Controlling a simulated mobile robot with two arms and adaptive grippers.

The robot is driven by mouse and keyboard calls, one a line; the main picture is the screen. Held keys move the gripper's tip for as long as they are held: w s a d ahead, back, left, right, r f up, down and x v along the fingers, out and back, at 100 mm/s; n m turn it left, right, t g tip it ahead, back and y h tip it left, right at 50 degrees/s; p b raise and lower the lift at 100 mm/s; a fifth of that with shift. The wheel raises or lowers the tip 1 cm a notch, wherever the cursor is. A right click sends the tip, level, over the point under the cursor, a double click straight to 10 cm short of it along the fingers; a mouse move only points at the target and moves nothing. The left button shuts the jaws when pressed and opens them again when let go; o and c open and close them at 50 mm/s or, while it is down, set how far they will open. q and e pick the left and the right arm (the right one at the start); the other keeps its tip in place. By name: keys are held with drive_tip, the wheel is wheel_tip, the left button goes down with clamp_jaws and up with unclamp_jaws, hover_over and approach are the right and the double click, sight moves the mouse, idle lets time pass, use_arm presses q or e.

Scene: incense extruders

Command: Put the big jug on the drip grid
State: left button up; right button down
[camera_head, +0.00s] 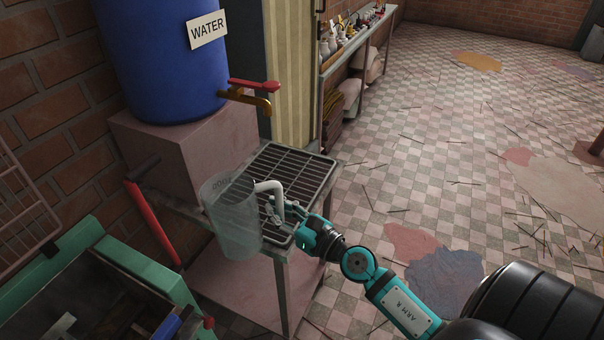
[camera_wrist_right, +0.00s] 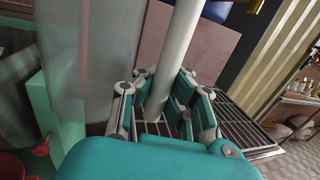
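The big jug (camera_head: 230,222) is a tall, see-through grey vessel with a white handle (camera_head: 272,187) on its right side. It is roughly upright in front of the near-left part of the drip grid. The drip grid (camera_head: 297,172) is a dark rack of bars on a small table below the tap. My right gripper (camera_head: 283,212) is shut on the jug's handle; in the right wrist view, its fingers (camera_wrist_right: 160,105) sit on both sides of the pale handle (camera_wrist_right: 178,52). The jug's wall (camera_wrist_right: 60,60) fills the left there. My left gripper is not in view.
A blue water barrel (camera_head: 160,55) stands on a pinkish block (camera_head: 190,145) behind the grid. Its brass tap (camera_head: 250,100) with a red lever juts over the grid's back. A green-framed machine (camera_head: 150,262) is at lower left. Open tiled floor lies right.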

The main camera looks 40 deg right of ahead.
drive_tip(key=w+d+f+b, duration=0.1)
drive_tip(key=w+d, duration=0.2)
drive_tip(key=w, duration=0.1)
drive_tip(key=w+d+f+b, duration=0.2)
drive_tip(key=w+d, duration=0.2)
drive_tip(key=w+d+f+b, duration=0.1)
drive_tip(key=w+d+f, duration=0.1)
drive_tip(key=w+d, duration=0.1)
drive_tip(key=shift+w+d, duration=0.3)
drive_tip(key=shift+w, duration=0.4)
drive_tip(key=shift+r, duration=0.1)
drive_tip(key=shift+b, duration=0.3)
drive_tip(key=shift+f, duration=0.2)
drive_tip(key=c, duration=1.5)
unclamp_jaws()
